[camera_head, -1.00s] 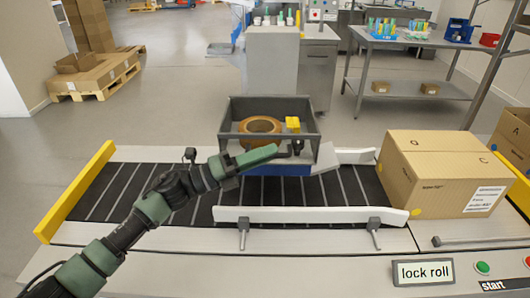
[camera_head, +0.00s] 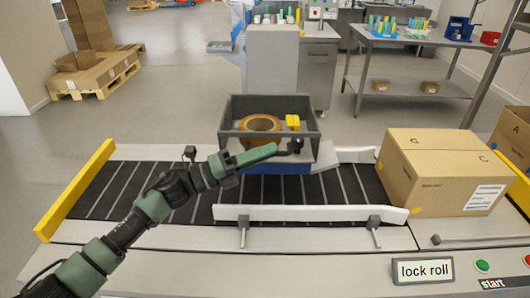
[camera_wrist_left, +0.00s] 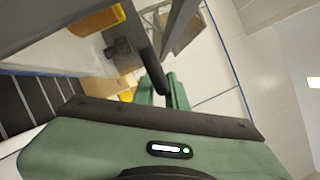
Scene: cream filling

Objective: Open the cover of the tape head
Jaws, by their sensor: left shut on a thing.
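The tape head (camera_head: 228,142) is a dark grey box frame over the middle of the conveyor, open to view from above. Inside it are a brown tape roll (camera_head: 260,123) and a yellow part (camera_head: 292,121). My left gripper (camera_head: 284,150), green and black, is at the front right of the box. It is shut on a dark handle, which also shows in the left wrist view (camera_wrist_left: 152,72) beside the green fingers (camera_wrist_left: 172,92). The fingers partly hide the grip. I cannot clearly tell the cover from the frame. My right gripper is not in view.
A cardboard box (camera_head: 438,172) stands on the right of the conveyor. A white guide rail (camera_head: 300,214) runs along the belt's near side. A yellow bar (camera_head: 75,192) marks the left end. The belt's left part is clear except for my arm above it.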

